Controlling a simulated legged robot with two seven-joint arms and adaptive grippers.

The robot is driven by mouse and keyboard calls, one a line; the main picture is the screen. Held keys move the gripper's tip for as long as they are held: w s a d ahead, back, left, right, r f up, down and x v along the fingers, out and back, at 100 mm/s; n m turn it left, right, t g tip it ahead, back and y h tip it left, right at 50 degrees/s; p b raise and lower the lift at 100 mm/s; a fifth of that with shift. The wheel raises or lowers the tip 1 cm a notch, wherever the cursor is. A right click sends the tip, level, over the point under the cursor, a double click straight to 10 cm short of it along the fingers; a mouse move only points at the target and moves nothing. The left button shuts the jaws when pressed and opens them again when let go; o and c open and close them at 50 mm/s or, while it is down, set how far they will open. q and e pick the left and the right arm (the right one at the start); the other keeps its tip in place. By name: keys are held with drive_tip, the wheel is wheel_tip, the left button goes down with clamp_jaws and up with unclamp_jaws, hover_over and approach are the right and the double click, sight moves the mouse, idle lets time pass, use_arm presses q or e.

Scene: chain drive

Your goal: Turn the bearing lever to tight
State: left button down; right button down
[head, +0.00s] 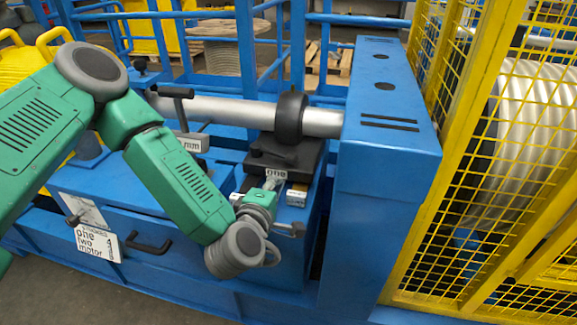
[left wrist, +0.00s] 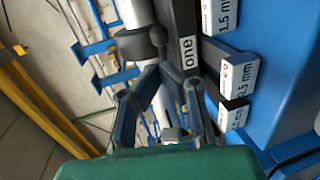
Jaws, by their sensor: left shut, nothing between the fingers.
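The black bearing block (head: 305,160) labelled "one" sits on the blue frame under the silver shaft (head: 225,110), below a black ring on that shaft. A dark lever-like bar (head: 272,152) lies on top of the block; I cannot tell whether it stands at tight. In the left wrist view the "one" label (left wrist: 189,54) is beside a dark bar with a rounded knob (left wrist: 157,37). My left gripper (head: 275,180) is at the block's front edge, partly hidden by my wrist. In the left wrist view its fingers (left wrist: 158,72) are shut and empty, near the knob. My right gripper is out of view.
White-labelled dark pieces marked in mm (left wrist: 238,80) lie close beside the left gripper. A tall blue housing (head: 385,200) and yellow mesh guard (head: 450,180) stand to the right. A black T-handle (head: 176,92) and a sign (head: 97,242) are at the left.

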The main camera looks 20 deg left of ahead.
sight(295, 159)
use_arm(q)
drive_tip(key=b+x, duration=0.1)
drive_tip(key=x, duration=0.9)
drive_tip(key=shift+a, duration=0.2)
drive_tip(key=shift+w, duration=0.15)
drive_tip(key=shift+d, duration=0.1)
drive_tip(key=shift+w+d+n+y+b, duration=0.2)
drive_tip(key=shift+w+n+y+b, duration=0.1)
drive_tip(key=shift+w+n+y, duration=0.25)
drive_tip(key=shift+w+d+n+y, duration=0.15)
drive_tip(key=shift+w+y, duration=0.1)
drive_tip(key=shift+w, duration=0.25)
drive_tip(key=shift+w+d+n+y, duration=0.1)
drive_tip(key=shift+w+y, duration=0.1)
drive_tip(key=shift+w, duration=0.3)
drive_tip(key=shift+r, duration=0.1)
drive_tip(key=shift+a, duration=0.1)
